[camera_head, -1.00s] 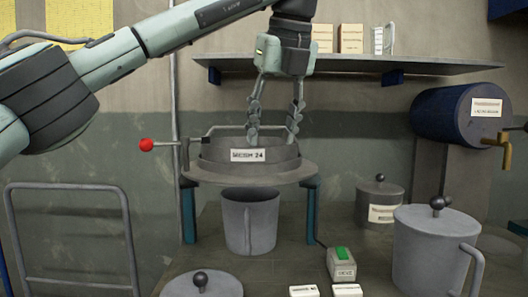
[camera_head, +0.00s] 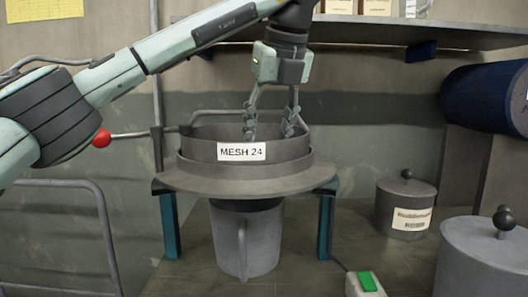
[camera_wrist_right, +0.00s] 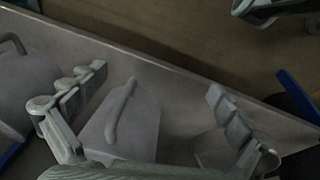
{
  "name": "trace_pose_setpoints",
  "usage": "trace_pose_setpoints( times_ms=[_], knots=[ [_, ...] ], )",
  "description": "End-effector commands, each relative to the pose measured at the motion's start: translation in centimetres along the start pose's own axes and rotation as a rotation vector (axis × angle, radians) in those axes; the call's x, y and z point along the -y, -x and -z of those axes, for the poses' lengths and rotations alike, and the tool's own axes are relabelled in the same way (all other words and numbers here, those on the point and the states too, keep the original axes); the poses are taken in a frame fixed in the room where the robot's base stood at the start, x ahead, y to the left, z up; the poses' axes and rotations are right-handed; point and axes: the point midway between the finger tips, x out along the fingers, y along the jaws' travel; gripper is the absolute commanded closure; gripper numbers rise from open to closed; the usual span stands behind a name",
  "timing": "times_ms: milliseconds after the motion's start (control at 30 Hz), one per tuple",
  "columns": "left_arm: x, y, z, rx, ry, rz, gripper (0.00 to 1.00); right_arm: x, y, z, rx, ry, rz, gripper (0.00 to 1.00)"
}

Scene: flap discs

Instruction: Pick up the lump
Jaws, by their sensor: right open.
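No lump shows in any view. In the head view my left gripper (camera_head: 269,133) points down into the round grey sieve (camera_head: 205,150) labelled MESH 24. Its fingers are apart, with nothing seen between them. The front rim of the sieve hides its floor and possibly the very tips. The sieve sits on a round plate on blue legs. In the right wrist view my right gripper (camera_wrist_right: 155,85) is open and empty, its two fingers spread apart. A grey piece with a curved handle (camera_wrist_right: 120,112) lies in view between the fingers; I cannot tell its distance.
A grey vessel with a handle (camera_head: 262,245) stands under the sieve. A red-knobbed lever (camera_head: 102,138) sticks out left. A lidded labelled pot (camera_head: 405,205), a larger lidded pot (camera_head: 485,260) and a green-button switch box (camera_head: 367,283) stand right. A shelf (camera_head: 450,35) runs behind.

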Motion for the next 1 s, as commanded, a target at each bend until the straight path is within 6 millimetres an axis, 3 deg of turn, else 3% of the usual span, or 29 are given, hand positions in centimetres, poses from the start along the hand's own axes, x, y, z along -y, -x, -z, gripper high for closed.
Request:
trace_pose_setpoints(
  times_ms=[200, 433, 767, 1000],
  knots=[
    [0.0, -2.2, 0.0, -0.001, 0.0, 0.0, 0.53, 0.0, 0.0, 0.0, -0.001, 0.0, 0.001, 0.0],
    [0.0, -2.3, 0.0, 0.0, 0.001, 0.0, 0.53, 0.1, 0.0, 0.0, -0.001, 0.0, 0.001, 0.0],
    [0.0, -2.3, 0.0, -0.001, 0.001, 0.0, 0.93, 0.1, 0.0, 0.0, -0.001, 0.0, 0.001, 0.0],
    [0.0, -2.3, 0.0, -0.001, 0.001, 0.0, 0.96, 0.1, 0.0, 0.0, 0.0, 0.0, 0.001, 0.0]
  ],
)
